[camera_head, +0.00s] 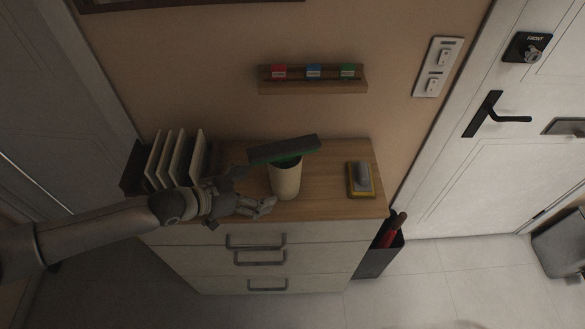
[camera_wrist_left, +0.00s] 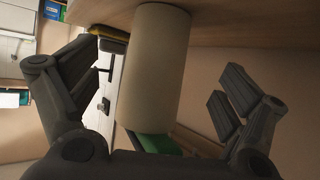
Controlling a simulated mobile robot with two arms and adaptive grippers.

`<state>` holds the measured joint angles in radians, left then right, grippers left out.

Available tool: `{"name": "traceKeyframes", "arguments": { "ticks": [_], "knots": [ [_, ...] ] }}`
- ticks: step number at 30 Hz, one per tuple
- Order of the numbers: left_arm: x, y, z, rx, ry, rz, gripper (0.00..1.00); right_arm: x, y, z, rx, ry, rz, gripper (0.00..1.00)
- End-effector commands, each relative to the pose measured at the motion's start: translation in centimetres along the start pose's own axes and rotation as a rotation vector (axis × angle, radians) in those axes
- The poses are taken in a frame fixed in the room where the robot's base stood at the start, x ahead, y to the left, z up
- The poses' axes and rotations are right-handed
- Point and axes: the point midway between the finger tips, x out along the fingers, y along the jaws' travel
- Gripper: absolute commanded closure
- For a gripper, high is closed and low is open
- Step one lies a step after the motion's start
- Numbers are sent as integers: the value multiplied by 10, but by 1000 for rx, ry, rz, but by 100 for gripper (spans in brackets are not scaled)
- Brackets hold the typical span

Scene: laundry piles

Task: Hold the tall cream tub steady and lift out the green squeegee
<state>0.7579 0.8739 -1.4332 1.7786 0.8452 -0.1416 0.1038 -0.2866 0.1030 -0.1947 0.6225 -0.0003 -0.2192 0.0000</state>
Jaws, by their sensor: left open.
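The tall cream tub (camera_head: 286,181) stands upright on the wooden top of a chest of drawers. The green squeegee (camera_head: 284,151), with a wide dark head and a green strip, lies across the tub's mouth; its lower part is hidden inside. My left gripper (camera_head: 256,190) is just left of the tub, pointing at it. In the left wrist view the cream tub (camera_wrist_left: 155,65) fills the space between my open fingers (camera_wrist_left: 163,80), with gaps showing on both sides. That view appears upside down, and green of the squeegee (camera_wrist_left: 158,144) shows below the tub. My right gripper is not in view.
Upright panels in a dark rack (camera_head: 172,158) stand behind my left wrist. A yellow-and-grey brush-like item (camera_head: 361,180) lies right of the tub. A wall shelf (camera_head: 313,86) holds coloured labels. A dark bin (camera_head: 378,258) stands beside the chest.

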Motion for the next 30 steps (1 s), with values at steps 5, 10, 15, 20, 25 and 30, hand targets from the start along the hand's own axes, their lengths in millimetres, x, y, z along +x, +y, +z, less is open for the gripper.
{"name": "traceKeyframes", "arguments": {
  "ticks": [5, 10, 15, 20, 25, 30],
  "knots": [
    [28, 1, 3, 1, 3, 2, 6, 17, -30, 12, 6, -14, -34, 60],
    [54, 2, 3, 2, 2, 3, 6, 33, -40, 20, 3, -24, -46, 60],
    [75, 1, 2, 1, 2, 2, 6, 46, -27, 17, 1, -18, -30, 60],
    [87, 1, 1, 1, 1, 1, 6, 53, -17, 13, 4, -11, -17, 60],
    [91, 1, 0, 1, 0, 0, 6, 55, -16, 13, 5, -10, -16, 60],
    [91, 1, 0, 1, 0, 0, 6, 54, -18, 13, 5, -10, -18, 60]
  ]
}}
